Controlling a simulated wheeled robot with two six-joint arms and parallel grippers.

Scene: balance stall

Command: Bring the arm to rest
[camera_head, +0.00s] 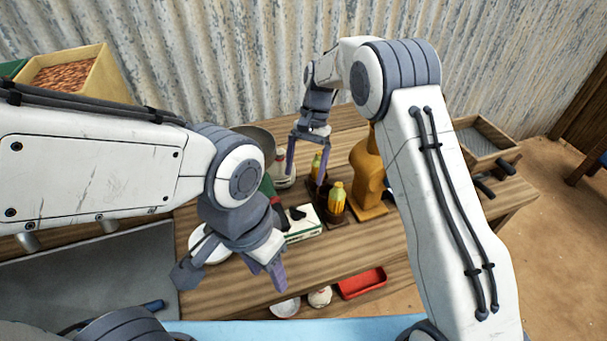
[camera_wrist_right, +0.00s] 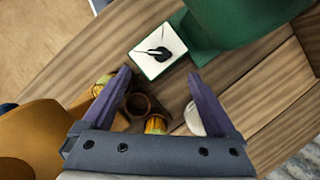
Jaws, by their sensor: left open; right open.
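My right gripper (camera_head: 307,175) is open above the back of the wooden table, over the yellow bottles. Its fingers also show in the right wrist view (camera_wrist_right: 158,82), with nothing held between them. My left gripper (camera_head: 232,272) is open and points down, over the table's front left part and in front of a white plate (camera_head: 208,248). A yellow bottle (camera_head: 337,195) stands in a dark brown holder; a second yellow bottle (camera_head: 315,164) is behind it, partly hidden by my right gripper. A white and green box (camera_head: 303,228) with a dark object on top lies between the grippers.
An orange-brown body (camera_head: 368,168) stands close right of the bottles. A large green thing (camera_wrist_right: 235,22) is beside the box. A wooden tray (camera_head: 487,138) is at right, a yellow crate (camera_head: 100,85) back left. A red tray (camera_head: 362,282) and white bowls sit lower in front. Corrugated wall behind.

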